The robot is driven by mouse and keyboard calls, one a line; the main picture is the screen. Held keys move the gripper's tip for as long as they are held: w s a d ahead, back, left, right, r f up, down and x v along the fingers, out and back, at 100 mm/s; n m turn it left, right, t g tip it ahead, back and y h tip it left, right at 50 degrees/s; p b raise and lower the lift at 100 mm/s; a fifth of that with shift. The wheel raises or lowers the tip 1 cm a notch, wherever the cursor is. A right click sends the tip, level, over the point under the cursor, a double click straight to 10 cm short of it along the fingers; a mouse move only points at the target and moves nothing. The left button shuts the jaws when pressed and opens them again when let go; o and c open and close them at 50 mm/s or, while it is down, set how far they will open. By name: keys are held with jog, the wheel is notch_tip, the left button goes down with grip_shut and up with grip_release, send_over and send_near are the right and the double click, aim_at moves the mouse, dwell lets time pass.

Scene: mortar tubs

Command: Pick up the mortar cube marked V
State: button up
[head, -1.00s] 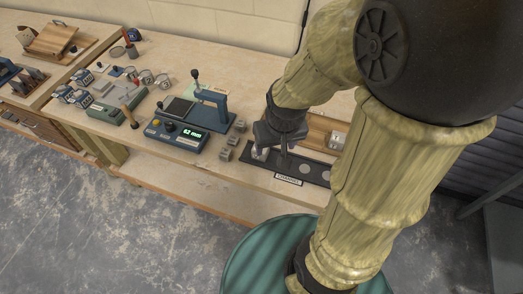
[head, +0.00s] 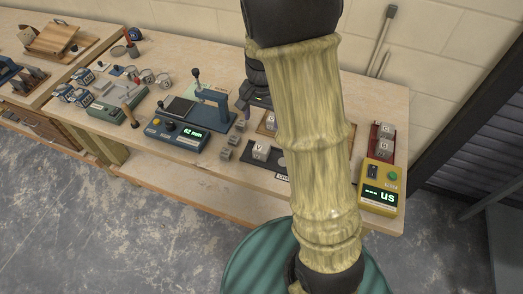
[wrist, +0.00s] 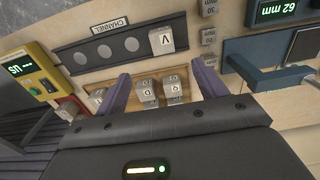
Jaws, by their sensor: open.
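The mortar cube marked V (head: 260,151) is a light grey block at the left end of the dark channel tray (head: 265,168) in the head view. In the wrist view the V cube (wrist: 161,40) sits on the tray (wrist: 84,57), beside round empty recesses. My gripper (wrist: 160,86) is open, its two purple fingers wide apart. No cube is held between them. The V cube appears beyond the fingertips, apart from them. In the head view my arm hides most of the gripper and the tray's right part.
A wooden tray (wrist: 96,93) with several lettered cubes (wrist: 173,91) lies beside the channel tray. Loose grey cubes (head: 225,153) stand near the blue 62 mm gauge (head: 176,139). A yellow meter (head: 380,188) and a red tray with cubes (head: 384,138) are at the right.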

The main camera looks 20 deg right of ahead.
aim_at(261, 146)
notch_tip(261, 146, down, 12)
jog(key=shift+p, duration=0.55)
jog(key=shift+w+f+p, duration=0.2)
jog(key=shift+f+p, duration=0.2)
jog(key=shift+f, duration=0.9)
jog(key=shift+w+f+p, duration=0.2)
jog(key=shift+f+p, duration=0.2)
jog(key=shift+f, duration=0.9)
jog(key=c, duration=1.2)
jog(key=shift+c, duration=0.2)
jog(key=shift+r, duration=0.15)
